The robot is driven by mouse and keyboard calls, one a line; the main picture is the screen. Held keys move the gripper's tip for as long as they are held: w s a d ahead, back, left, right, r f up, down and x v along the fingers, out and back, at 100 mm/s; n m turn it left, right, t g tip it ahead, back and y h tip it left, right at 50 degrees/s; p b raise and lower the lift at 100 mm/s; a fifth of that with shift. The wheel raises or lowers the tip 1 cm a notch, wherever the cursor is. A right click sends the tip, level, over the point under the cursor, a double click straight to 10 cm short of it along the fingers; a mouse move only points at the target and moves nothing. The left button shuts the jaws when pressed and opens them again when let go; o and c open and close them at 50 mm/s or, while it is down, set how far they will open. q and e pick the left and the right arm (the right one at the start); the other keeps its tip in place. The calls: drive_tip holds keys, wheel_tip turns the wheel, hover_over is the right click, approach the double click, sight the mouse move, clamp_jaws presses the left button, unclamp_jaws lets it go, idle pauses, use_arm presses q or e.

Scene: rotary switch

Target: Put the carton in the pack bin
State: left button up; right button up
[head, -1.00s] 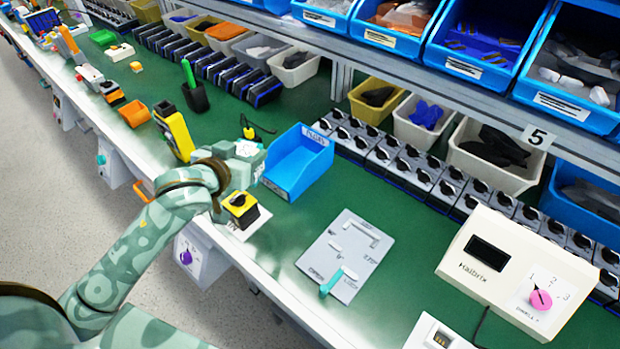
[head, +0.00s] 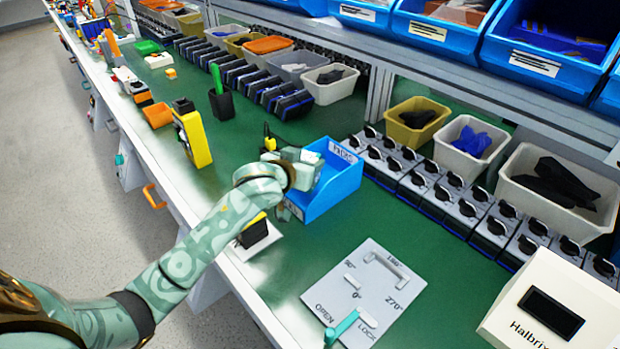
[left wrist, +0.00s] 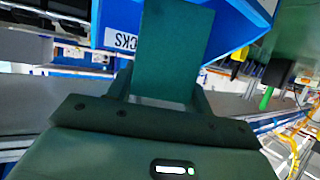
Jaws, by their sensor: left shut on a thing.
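The pack bin is the blue open bin (head: 335,190) on the green bench, with a label reading PACKS; part of it also shows in the left wrist view (left wrist: 235,30). My left gripper (head: 303,165) is over the bin's left part, its arm coming in from the lower left. In the left wrist view a plain teal, flat-sided block, apparently the carton (left wrist: 172,50), stands between the fingers, in front of the bin. The gripper is shut on it. In the head view I cannot clearly separate the carton from the gripper. My right gripper is not in view.
A yellow switch box on a white plate (head: 262,242) sits partly behind my left forearm. A yellow meter (head: 195,138) stands left of the bin. A grey lever plate (head: 368,290) lies in front. Dark switch units (head: 430,185) line the back. Green bench between is clear.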

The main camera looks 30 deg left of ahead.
use_arm(q)
drive_tip(key=shift+w+d+f, duration=0.15)
drive_tip(key=shift+f, duration=0.2)
drive_tip(key=f+b, duration=0.1)
drive_tip(key=f, duration=0.1)
drive_tip(key=f+b, duration=0.2)
drive_tip(key=shift+w+d, duration=0.1)
drive_tip(key=shift+w, duration=0.1)
drive_tip(key=shift+s+r, duration=0.1)
drive_tip(key=shift+r, duration=0.25)
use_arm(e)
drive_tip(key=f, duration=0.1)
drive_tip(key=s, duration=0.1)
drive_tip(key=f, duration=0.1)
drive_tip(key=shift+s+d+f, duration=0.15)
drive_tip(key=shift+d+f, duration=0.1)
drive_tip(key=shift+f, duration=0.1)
use_arm(q)
drive_tip(key=o, duration=0.8)
drive_tip(key=shift+c, duration=0.2)
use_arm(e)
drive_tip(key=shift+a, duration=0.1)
